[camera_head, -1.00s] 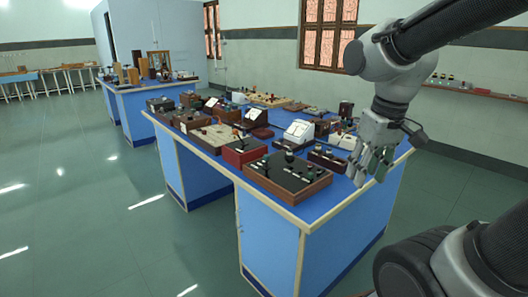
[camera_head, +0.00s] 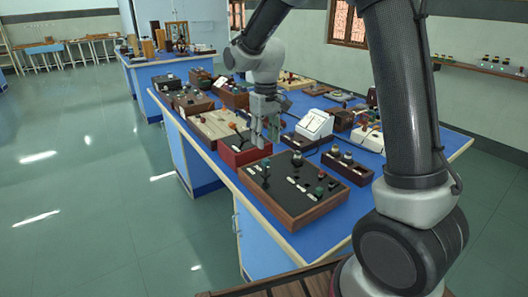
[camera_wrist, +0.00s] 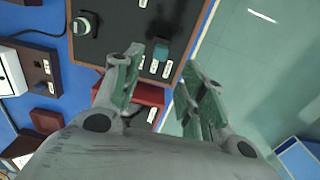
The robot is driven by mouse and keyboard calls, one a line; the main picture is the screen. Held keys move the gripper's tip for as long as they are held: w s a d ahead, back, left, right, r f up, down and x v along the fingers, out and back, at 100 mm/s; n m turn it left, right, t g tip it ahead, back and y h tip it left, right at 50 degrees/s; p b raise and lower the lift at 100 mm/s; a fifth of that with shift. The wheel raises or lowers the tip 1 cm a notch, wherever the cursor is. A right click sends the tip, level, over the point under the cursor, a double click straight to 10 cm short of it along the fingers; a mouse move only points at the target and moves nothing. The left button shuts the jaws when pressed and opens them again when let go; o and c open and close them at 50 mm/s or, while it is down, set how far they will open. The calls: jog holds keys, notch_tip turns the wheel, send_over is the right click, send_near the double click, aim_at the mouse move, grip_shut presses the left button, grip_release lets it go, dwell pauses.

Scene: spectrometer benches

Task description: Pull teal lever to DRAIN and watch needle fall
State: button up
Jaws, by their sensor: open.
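A black-topped panel with a wooden rim (camera_head: 283,197) sits at the near corner of the blue bench and also fills the top of the wrist view (camera_wrist: 115,32). A teal lever handle (camera_wrist: 161,49) stands near the panel's edge in the wrist view, with small white labels beside it. Its label words are too small to read. In the head view a dark upright stem (camera_head: 266,166) shows at the panel's left end. My gripper (camera_head: 262,141) is open and empty above this end; in the wrist view its fingers (camera_wrist: 160,78) are apart, just short of the teal handle.
A red box (camera_head: 238,157) stands beside the panel, close below my gripper. White meter boxes (camera_head: 315,124) and several other instruments crowd the bench behind. A small wooden unit with knobs (camera_head: 347,166) lies to the right. Open floor (camera_head: 90,200) is at the left.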

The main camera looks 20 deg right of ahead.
aim_at(266, 160)
notch_tip(266, 160, down, 8)
jog(key=shift+s+r, duration=0.1)
jog(key=shift+r, duration=0.15)
jog(key=shift+c, duration=0.5)
grip_shut()
